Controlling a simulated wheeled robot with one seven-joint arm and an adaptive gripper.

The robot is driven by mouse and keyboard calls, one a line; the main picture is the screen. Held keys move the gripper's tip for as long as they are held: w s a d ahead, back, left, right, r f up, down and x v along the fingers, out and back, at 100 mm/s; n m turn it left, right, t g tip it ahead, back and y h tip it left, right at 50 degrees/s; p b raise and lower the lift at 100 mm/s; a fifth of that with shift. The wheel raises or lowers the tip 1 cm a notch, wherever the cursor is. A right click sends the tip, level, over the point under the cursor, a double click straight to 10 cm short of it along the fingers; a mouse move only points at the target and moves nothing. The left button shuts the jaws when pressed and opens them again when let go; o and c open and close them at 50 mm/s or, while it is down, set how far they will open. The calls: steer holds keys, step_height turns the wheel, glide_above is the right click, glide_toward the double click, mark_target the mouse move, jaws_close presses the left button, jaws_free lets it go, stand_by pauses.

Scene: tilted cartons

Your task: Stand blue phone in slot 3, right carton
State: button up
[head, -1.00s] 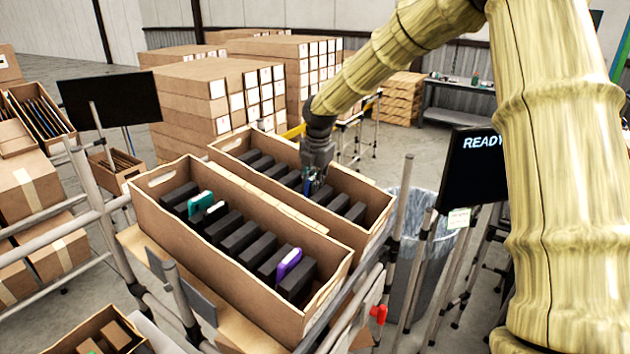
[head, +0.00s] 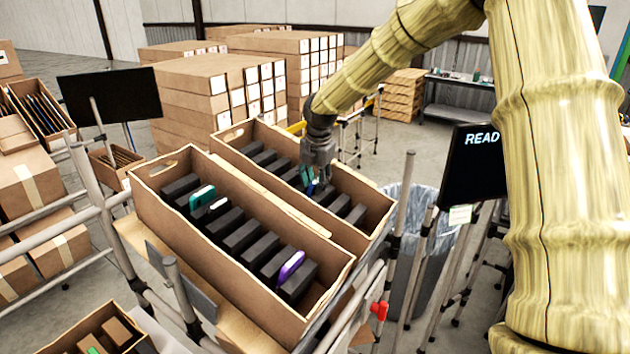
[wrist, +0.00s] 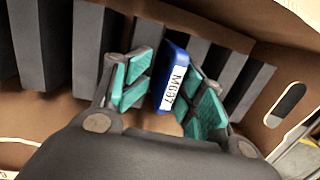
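The blue phone (wrist: 174,58), with a white label reading M697, stands on edge among the dark dividers of the right carton (head: 374,232). In the wrist view it lies between the two teal-padded fingers of my gripper (wrist: 165,98). The fingers look spread, with a gap at the phone's left side; contact on its right side is unclear. In the head view my gripper (head: 314,184) reaches down into the middle of the right carton, and only a small blue patch shows there. I cannot read slot numbers.
The left carton (head: 240,265) holds a teal phone (head: 202,197), a white-edged phone (head: 218,205) and a purple phone (head: 290,266) among dark dividers. The carton walls stand close around my gripper. A screen (head: 470,170) and a bin (head: 425,250) stand to the right.

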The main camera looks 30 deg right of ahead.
steer(key=shift+r, duration=0.45)
steer(key=v, duration=1.1)
steer(key=p+v, duration=0.2)
steer(key=v, duration=0.5)
steer(key=shift+w+d+p, duration=0.15)
steer(key=shift+d+p, duration=0.2)
